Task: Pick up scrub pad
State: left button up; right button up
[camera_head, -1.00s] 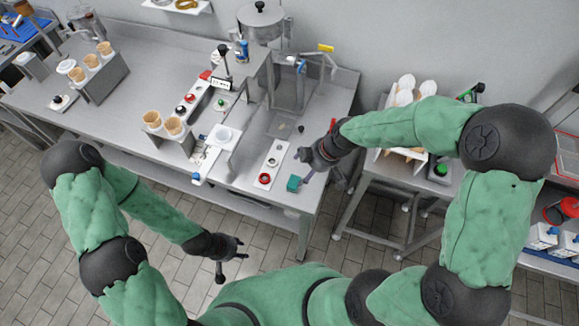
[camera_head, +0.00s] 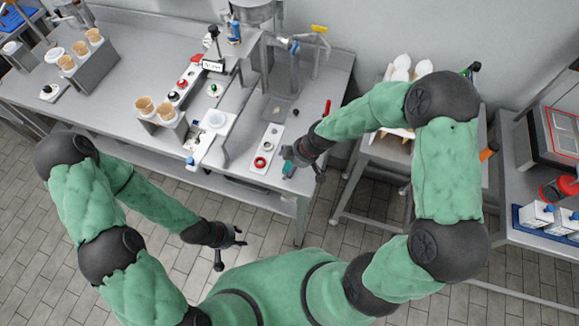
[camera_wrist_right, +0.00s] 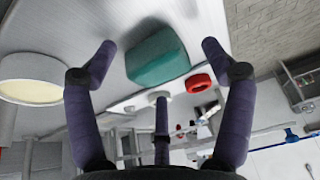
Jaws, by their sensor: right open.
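The scrub pad is a small teal-green block. In the head view the scrub pad (camera_head: 288,169) lies on the steel counter near its front right corner, partly covered by my right gripper. In the right wrist view the scrub pad (camera_wrist_right: 156,56) lies between and beyond the open fingers, with gaps to both fingertips. My right gripper (camera_head: 300,166) is open and empty, close to the pad; it also shows in the right wrist view (camera_wrist_right: 160,55). My left gripper (camera_head: 228,250) hangs low in front of the counter, away from the pad. I cannot tell whether its fingers are open or shut.
A white plate with a red ring (camera_head: 260,161) lies just left of the pad; the red ring also shows in the right wrist view (camera_wrist_right: 198,83). A cone holder (camera_head: 163,121) stands further left. A smaller steel table (camera_head: 395,175) stands to the right.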

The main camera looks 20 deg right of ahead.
aim_at(286, 163)
jog(key=c, duration=1.1)
jog(key=shift+r, duration=0.6)
notch_tip(286, 163, up, 2)
jog(key=shift+r+p, duration=0.15)
jog(key=shift+p, duration=0.25)
jog(key=s+a+r+p, duration=0.2)
jog(key=s+a+r, duration=0.7)
jog(key=s, duration=0.1)
jog(key=shift+s+a+r, duration=0.15)
jog(key=shift+s+r, duration=0.1)
